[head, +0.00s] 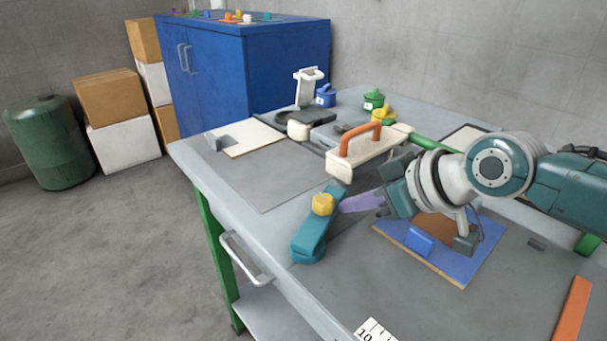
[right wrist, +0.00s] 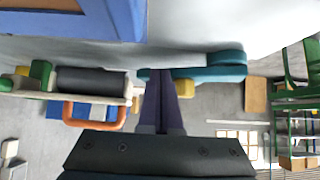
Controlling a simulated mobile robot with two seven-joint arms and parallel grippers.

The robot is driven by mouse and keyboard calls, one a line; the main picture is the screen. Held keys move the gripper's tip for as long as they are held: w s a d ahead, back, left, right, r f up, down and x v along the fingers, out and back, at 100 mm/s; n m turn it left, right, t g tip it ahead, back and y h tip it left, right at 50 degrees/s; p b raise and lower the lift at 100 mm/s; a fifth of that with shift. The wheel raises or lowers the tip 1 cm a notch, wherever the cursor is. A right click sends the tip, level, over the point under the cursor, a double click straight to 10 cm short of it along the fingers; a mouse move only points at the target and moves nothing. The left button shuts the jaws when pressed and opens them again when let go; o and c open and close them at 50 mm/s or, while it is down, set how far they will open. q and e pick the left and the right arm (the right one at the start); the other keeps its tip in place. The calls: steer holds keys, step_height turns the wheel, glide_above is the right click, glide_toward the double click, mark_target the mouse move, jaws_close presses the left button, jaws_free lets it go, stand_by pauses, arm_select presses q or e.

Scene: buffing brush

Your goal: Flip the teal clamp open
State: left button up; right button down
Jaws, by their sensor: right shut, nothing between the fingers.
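The teal clamp (head: 309,238) lies on the near left part of the workbench, a long bar with a yellow knob (head: 323,203) on it. My right gripper (head: 343,206) is shut and empty. Its purple fingers point left, with the tips right beside the clamp near the knob. In the right wrist view the shut fingertips (right wrist: 160,75) overlap the clamp (right wrist: 222,74), and the yellow knob (right wrist: 184,89) shows just right of them. I cannot tell whether they touch. My left gripper is not in view.
A cream brush block with an orange handle (head: 362,138) stands behind my right gripper. A blue-framed board (head: 470,268) lies under my right arm. A white toggle device (head: 306,88) and several small pots stand at the back. An orange bar (head: 573,310) lies at the right.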

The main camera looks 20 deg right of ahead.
steer(key=shift+w+a+f, duration=0.1)
steer(key=shift+w+a, duration=0.1)
steer(key=shift+w, duration=0.4)
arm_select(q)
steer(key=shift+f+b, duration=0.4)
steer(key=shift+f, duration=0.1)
arm_select(e)
steer(key=shift+w+a, duration=0.45)
steer(key=shift+w, duration=0.3)
